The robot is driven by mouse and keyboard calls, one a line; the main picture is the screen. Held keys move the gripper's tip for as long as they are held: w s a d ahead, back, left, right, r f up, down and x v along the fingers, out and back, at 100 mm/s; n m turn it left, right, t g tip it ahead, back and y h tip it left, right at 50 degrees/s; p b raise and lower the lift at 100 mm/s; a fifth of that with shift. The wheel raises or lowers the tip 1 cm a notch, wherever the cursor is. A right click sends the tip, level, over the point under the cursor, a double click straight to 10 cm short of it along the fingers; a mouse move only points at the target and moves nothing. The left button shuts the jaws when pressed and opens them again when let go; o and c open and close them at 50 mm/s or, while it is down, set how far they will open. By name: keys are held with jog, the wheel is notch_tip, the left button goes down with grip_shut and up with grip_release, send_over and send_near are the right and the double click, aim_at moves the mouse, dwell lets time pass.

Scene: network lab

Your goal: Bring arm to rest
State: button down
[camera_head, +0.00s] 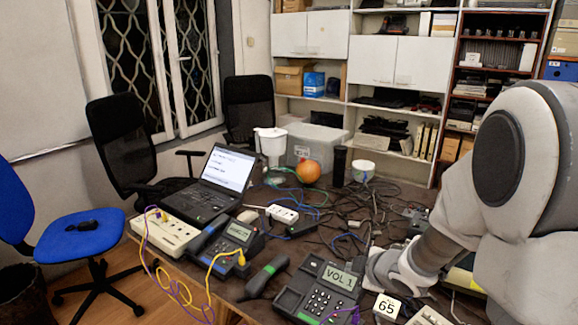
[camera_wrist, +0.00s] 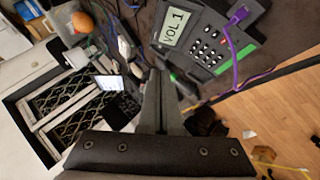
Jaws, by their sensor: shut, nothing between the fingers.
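My gripper (camera_wrist: 160,78) shows in the wrist view with its two dark fingers together and nothing between them. In the head view my arm comes in from the right, and its white wrist is low over the table (camera_head: 229,292), just right of a desk phone (camera_head: 318,292) whose screen reads "VOL 1". The fingers cannot be made out in the head view. In the wrist view the phone (camera_wrist: 205,38) lies beyond the fingertips, up and to the right, with a purple cable plugged in. I cannot tell the gap between them.
A loose handset (camera_head: 266,277) lies left of the phone. A second phone (camera_head: 228,244), a beige box (camera_head: 166,232) and an open laptop (camera_head: 222,180) stand further left. Tangled cables, an orange ball (camera_head: 308,171) and a white "65" block (camera_head: 386,308) crowd the table.

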jog(key=s+d+r+m+h+p, duration=0.1)
jog(key=s+d+r+m+h, duration=0.1)
jog(key=s+r+m, duration=0.35)
jog(key=s+d+r+m+h+p, duration=0.2)
jog(key=s+r+m+h, duration=0.1)
jog(key=r, duration=0.6)
jog(key=s+a+r+m+g+y+p, duration=0.1)
jog(key=s+a+r+m+g, duration=0.1)
jog(key=s, duration=0.6)
jog(key=s+a+r+m+g+y+p, duration=0.1)
jog(key=s+a+r+m+g, duration=0.1)
jog(key=s, duration=0.7)
jog(key=a+r+m, duration=0.1)
jog(key=a+m, duration=0.1)
jog(key=m, duration=0.1)
jog(key=shift+s+a+r, duration=0.2)
jog(key=shift+a+r, duration=0.1)
jog(key=shift+a, duration=0.1)
jog(key=shift+d, duration=0.1)
